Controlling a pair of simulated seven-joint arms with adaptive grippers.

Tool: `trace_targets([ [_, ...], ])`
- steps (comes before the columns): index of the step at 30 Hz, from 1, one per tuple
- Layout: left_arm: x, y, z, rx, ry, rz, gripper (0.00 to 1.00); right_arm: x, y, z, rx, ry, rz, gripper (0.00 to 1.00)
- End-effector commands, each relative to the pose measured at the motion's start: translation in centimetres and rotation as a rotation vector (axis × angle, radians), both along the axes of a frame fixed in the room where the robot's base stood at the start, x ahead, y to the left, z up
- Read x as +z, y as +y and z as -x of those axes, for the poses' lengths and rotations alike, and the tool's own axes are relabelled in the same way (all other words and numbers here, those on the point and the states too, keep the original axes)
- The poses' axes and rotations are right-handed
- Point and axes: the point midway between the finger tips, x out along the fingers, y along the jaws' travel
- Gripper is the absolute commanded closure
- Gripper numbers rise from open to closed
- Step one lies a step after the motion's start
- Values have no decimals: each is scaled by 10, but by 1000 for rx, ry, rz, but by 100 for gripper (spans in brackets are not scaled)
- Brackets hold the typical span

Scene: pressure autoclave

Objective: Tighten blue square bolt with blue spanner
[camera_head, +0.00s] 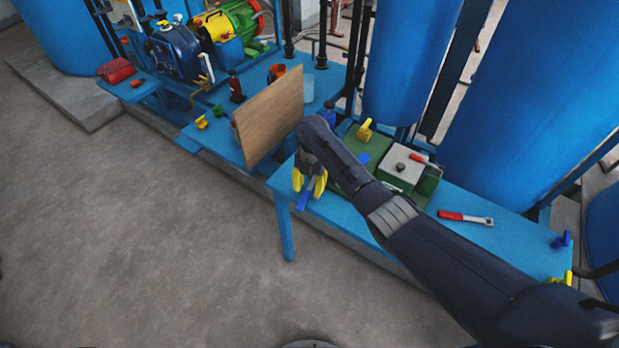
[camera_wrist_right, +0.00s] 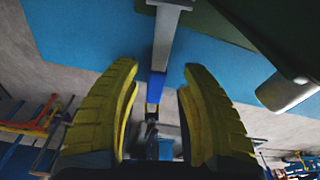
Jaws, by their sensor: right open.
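My right gripper (camera_head: 310,187) has yellow fingers and is at the left front end of the blue bench. In the right wrist view its fingers (camera_wrist_right: 158,105) are open, on either side of the blue handle (camera_wrist_right: 157,86) of a tool with a grey shaft (camera_wrist_right: 166,38), which looks like the blue spanner. A gap shows between the handle and each finger. In the head view the blue handle (camera_head: 305,198) shows by the fingertips; my arm hides part of the area behind it. I cannot clearly make out the blue square bolt. My left gripper is not in view.
A red-handled tool (camera_head: 466,218) lies on the bench (camera_head: 490,245). A green box with a pale top (camera_head: 404,168) stands behind my forearm. A brown upright board (camera_head: 268,118) is close left of my wrist. The floor in front is clear.

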Motion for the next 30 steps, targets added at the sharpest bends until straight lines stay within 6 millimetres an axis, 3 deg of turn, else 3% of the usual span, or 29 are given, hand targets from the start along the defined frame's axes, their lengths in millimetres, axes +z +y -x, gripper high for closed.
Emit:
trace_targets([
  [18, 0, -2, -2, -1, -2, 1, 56, 95, -6, -13, 1, -4, 1, 57],
  [30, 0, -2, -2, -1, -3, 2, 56, 115, -6, -15, 0, -2, 1, 57],
])
